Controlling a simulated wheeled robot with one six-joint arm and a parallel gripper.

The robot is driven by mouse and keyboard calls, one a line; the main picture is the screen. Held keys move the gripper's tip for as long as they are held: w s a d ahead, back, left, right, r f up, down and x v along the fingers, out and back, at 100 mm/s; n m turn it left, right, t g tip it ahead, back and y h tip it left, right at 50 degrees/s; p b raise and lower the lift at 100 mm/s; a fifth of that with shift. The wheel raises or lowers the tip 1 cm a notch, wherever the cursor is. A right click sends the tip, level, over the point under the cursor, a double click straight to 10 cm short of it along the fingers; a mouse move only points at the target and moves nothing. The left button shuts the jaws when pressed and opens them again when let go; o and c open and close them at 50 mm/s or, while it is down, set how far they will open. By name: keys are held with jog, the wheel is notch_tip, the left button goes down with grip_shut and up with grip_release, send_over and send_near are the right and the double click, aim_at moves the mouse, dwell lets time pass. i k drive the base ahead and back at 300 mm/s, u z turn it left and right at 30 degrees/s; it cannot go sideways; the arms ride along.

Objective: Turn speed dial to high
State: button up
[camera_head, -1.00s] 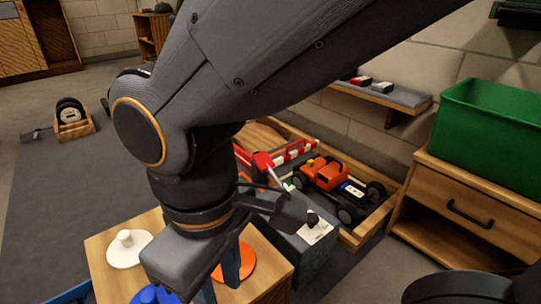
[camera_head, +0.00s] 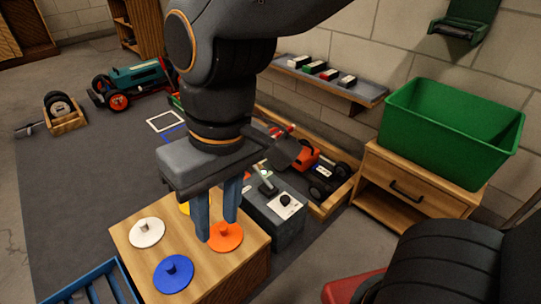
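My gripper (camera_head: 217,230) points down over the wooden block at the lower middle of the head view. Its two blue fingers are apart with nothing visible between them. A dark grey control box (camera_head: 284,236) stands just right of the gripper. On its top are a white label and a small black knob (camera_head: 286,200), which looks like the speed dial. A lever (camera_head: 266,184) stands beside the knob. The gripper is left of the knob and not touching it. The dial's setting and label marks are too small to read.
The wooden block (camera_head: 190,265) carries white (camera_head: 146,232), blue (camera_head: 174,274), orange (camera_head: 226,236) and partly hidden yellow knobbed discs. An orange car (camera_head: 303,160) sits in a wooden tray behind the control box. A green bin (camera_head: 450,130) stands on a cabinet at right.

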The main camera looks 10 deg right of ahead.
aim_at(285, 201)
jog(key=u, duration=0.05)
jog(key=k, duration=1.2)
jog(key=z, duration=0.65)
jog(key=i, duration=1.25)
jog(key=u, duration=0.55)
jog(key=i, duration=0.6)
jog(key=u, duration=0.55)
